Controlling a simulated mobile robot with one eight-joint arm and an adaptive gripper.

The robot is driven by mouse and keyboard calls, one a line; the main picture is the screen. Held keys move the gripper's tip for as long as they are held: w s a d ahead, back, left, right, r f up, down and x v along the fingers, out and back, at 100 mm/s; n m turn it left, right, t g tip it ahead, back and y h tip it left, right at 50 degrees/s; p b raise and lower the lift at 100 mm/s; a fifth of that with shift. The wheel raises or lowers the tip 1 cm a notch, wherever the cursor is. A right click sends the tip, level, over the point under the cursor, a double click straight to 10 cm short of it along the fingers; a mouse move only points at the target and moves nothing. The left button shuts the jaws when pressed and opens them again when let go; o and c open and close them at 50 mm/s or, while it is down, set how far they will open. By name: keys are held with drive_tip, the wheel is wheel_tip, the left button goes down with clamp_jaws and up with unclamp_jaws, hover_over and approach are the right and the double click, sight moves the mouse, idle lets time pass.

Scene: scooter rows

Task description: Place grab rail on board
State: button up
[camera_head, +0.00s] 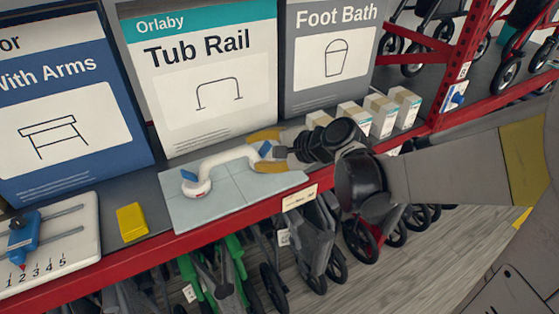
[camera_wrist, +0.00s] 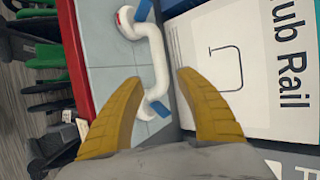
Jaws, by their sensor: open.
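The white grab rail (camera_head: 225,163) has round ends and blue tabs and rests on the pale blue-grey tiled board (camera_head: 236,197) on the shelf. In the wrist view the rail (camera_wrist: 158,62) runs toward the space between the yellow fingers, over the board (camera_wrist: 100,50). My gripper (camera_head: 265,150) is open, with its fingers around the rail's right end in the head view. In the wrist view the gripper (camera_wrist: 160,85) has its fingers apart on either side of the rail's near end, and I see no clear contact. My fingers partly hide that end in the head view.
A Tub Rail box (camera_head: 205,75) stands behind the board, with a Foot Bath box (camera_head: 330,55) to its right. Small cartons (camera_head: 383,115) stand further right. A yellow block (camera_head: 131,222) and a numbered white panel (camera_head: 55,255) lie left. A red shelf edge (camera_head: 120,255) runs in front.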

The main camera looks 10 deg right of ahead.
drive_tip(key=s+d+n+h, duration=0.4)
drive_tip(key=s+d+n, duration=0.1)
drive_tip(key=s, duration=0.4)
drive_tip(key=s+d+n+g+h, duration=0.1)
drive_tip(key=s+d+n+h, duration=0.2)
drive_tip(key=s+d+n, duration=0.3)
drive_tip(key=s+n, duration=0.1)
drive_tip(key=s, duration=0.3)
drive_tip(key=shift+s+d+r+g+h, duration=0.15)
drive_tip(key=shift+s+r+g+h, duration=0.15)
drive_tip(key=shift+h, duration=0.1)
idle(0.9)
